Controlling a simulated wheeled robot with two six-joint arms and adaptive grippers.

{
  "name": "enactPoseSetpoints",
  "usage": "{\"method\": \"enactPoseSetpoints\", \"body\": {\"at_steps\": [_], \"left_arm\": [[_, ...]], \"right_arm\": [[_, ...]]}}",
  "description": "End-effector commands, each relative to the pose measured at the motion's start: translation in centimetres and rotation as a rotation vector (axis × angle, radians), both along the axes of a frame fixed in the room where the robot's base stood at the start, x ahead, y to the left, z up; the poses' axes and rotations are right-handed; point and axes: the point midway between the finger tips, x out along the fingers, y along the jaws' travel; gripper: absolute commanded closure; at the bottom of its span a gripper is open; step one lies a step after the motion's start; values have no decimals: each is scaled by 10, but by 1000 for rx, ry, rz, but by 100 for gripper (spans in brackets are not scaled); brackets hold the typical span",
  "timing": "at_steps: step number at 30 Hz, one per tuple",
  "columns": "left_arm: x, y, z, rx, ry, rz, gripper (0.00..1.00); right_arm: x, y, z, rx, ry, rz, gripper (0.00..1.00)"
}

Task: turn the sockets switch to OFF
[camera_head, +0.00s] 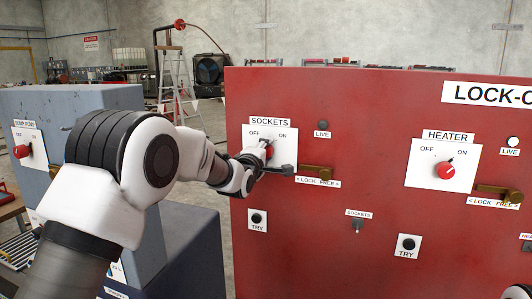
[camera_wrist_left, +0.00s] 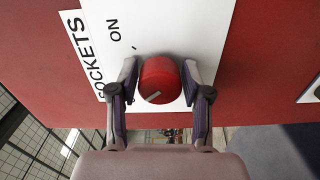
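The sockets switch is a red round knob (camera_head: 269,151) on a white plate labelled OFF at left and ON at right. In the left wrist view the knob (camera_wrist_left: 160,80) sits between the two fingers of my left gripper (camera_wrist_left: 160,72). The fingers are closed in on its two sides and appear to touch it. A pale mark on the knob's face lies low and slants toward the lower left, away from the ON label. The OFF label is hidden in that view. In the head view my left gripper (camera_head: 272,160) partly covers the knob.
The red cabinet (camera_head: 330,220) also bears a heater knob (camera_head: 445,170) on the right, brass lock slides (camera_head: 314,172), and TRY buttons (camera_head: 257,219). A grey-blue cabinet (camera_head: 75,110) with a sump pump knob (camera_head: 22,151) stands at left.

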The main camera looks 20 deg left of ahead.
Motion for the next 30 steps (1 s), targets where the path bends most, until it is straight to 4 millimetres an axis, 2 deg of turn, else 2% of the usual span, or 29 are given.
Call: {"method": "enactPoseSetpoints", "body": {"at_steps": [9,13,17,24,27,30], "left_arm": [[0,0,0,1,0,0,35],[-9,0,0,1,0,0,35],[-36,1,1,1,1,0,35],[-97,4,0,1,2,0,35],[-112,4,0,1,1,0,35],[-119,4,0,1,1,0,35]], "right_arm": [[0,0,0,0,0,0,60],[0,0,0,0,0,0,60],[0,0,0,0,0,0,60],[0,0,0,0,0,0,60],[0,0,0,0,0,0,60],[0,0,0,0,0,0,60]]}}
